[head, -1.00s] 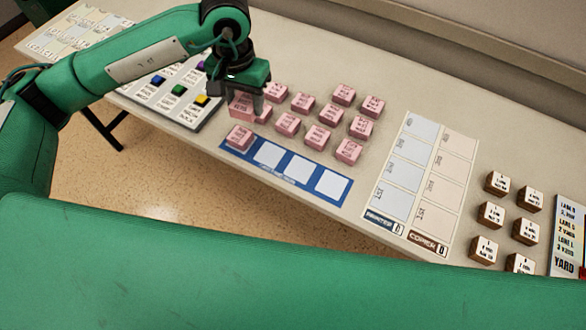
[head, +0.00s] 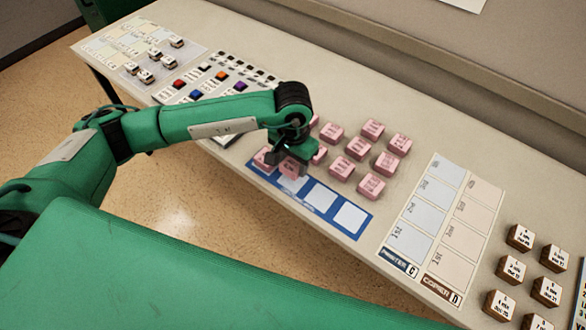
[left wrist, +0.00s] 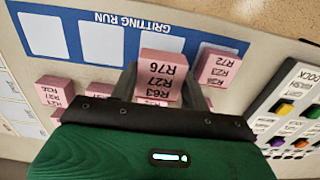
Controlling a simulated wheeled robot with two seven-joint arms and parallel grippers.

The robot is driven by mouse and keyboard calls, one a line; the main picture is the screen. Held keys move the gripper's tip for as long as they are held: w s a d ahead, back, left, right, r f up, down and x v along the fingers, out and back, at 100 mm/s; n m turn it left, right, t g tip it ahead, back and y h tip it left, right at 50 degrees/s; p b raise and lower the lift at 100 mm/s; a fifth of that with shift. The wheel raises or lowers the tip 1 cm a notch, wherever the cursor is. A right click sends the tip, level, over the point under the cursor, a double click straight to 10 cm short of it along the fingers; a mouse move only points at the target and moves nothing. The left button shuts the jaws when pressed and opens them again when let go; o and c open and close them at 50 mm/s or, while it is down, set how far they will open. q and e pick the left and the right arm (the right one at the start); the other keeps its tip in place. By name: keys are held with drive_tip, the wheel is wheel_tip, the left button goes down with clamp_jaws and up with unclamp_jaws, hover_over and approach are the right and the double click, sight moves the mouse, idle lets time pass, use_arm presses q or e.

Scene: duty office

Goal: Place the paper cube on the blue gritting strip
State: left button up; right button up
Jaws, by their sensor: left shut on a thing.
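My left gripper (head: 289,160) is shut on a pink paper cube (head: 292,168), whose printed face reads R76, R27, R63 in the left wrist view (left wrist: 160,80). The cube is over or at the second square from the left of the blue gritting strip (head: 337,228); I cannot tell whether it touches. Another pink cube (head: 262,158) sits on the strip's leftmost square, close beside the held one. The two right squares of the strip are bare. The strip, marked GRITTING RUN, also shows in the left wrist view (left wrist: 215,39). My right gripper is not in view.
Several pink cubes (head: 371,186) stand just behind the strip. A printer and copier sheet (head: 437,225) lies to the right, then several brown-sided cubes (head: 511,269). A board with coloured blocks (head: 210,92) lies to the left. The table's front edge runs close along the strip.

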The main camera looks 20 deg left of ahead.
sight(293, 172)
use_arm(q)
wheel_tip(293, 172, down, 4)
drive_tip(key=shift+r+p, duration=0.1)
drive_tip(key=shift+p, duration=0.3)
drive_tip(key=shift+f, duration=0.35)
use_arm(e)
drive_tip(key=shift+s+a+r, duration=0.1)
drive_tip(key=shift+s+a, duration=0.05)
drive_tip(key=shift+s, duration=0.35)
use_arm(q)
drive_tip(key=shift+f, duration=0.1)
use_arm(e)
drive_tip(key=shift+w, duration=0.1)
use_arm(q)
drive_tip(key=o, duration=1)
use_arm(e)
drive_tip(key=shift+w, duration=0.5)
